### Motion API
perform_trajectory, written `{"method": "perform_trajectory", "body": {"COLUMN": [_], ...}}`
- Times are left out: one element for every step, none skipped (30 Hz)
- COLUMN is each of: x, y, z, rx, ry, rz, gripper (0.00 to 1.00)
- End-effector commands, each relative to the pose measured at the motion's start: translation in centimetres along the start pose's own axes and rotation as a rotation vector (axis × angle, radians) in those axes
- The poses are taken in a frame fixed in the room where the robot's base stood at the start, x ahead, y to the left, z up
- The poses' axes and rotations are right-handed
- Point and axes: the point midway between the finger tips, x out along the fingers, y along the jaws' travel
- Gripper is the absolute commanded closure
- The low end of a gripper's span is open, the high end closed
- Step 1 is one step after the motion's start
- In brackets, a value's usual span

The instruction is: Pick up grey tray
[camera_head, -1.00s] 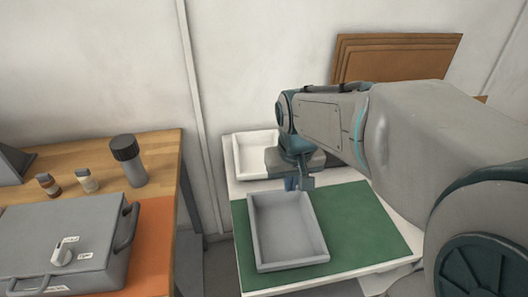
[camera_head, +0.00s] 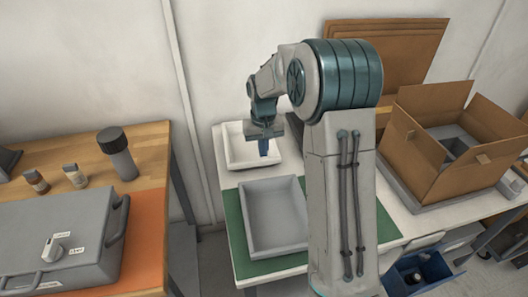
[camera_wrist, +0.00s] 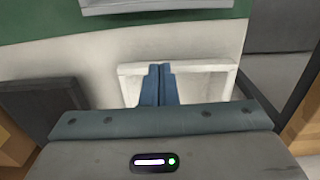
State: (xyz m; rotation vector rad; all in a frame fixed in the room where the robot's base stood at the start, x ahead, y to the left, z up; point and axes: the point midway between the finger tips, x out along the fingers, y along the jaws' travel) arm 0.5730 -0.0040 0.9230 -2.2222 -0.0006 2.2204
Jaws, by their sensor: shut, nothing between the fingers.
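The grey tray (camera_head: 272,222) is a shallow, empty rectangular tray lying on the green mat (camera_head: 236,237) on a white table. Part of its right side is hidden behind my arm. Its edge shows at the top of the wrist view (camera_wrist: 150,6). My gripper (camera_head: 263,154) is beyond the tray's far edge, pointing down above the white tray (camera_head: 233,158). It is apart from the grey tray. In the wrist view its blue fingers (camera_wrist: 158,72) are together with nothing between them, in front of the white tray (camera_wrist: 205,67).
An open cardboard box (camera_head: 415,150) stands on the right of the table, with brown boards (camera_head: 400,55) against the wall. A blue bin (camera_head: 418,275) is low at right. A wooden bench at left holds a grey case (camera_head: 60,235), a dark-capped container (camera_head: 118,155) and small bottles.

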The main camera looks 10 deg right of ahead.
Motion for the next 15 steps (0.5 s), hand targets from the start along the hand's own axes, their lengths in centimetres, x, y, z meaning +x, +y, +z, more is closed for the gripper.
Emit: {"method": "perform_trajectory", "body": {"x": [1.2, 1.8, 2.7, 3.4, 4.0, 4.9, 5.6, 6.2, 7.1, 7.7, 7.3, 7.1, 7.1, 7.2, 7.1], "y": [0.0, 0.0, 0.0, 0.0, 0.0, 0.0, 0.0, 0.0, 0.0, 0.0, 0.0, 0.0, 0.0, 0.0, 0.0], "z": [0.1, 0.1, 0.1, 0.1, 0.1, 0.1, 0.1, 0.1, 0.2, 0.2, 0.7, 1.3, 1.7, 2.0, 2.5], "rx": [0.000, 0.000, 0.000, 0.000, 0.000, 0.000, 0.000, 0.000, 0.000, -0.001, 0.000, 0.000, 0.000, 0.000, 0.000], "ry": [-0.006, -0.006, -0.006, -0.007, -0.006, -0.006, -0.006, -0.006, -0.006, -0.006, -0.002, -0.001, 0.000, -0.001, -0.001], "rz": [0.000, 0.000, 0.000, 0.000, 0.000, 0.000, 0.000, 0.000, 0.000, 0.000, 0.000, 0.000, 0.000, 0.000, 0.000], "gripper": [1.00, 1.00, 1.00, 1.00, 1.00, 1.00, 1.00, 1.00, 1.00, 1.00, 1.00, 1.00, 1.00, 1.00, 1.00]}}
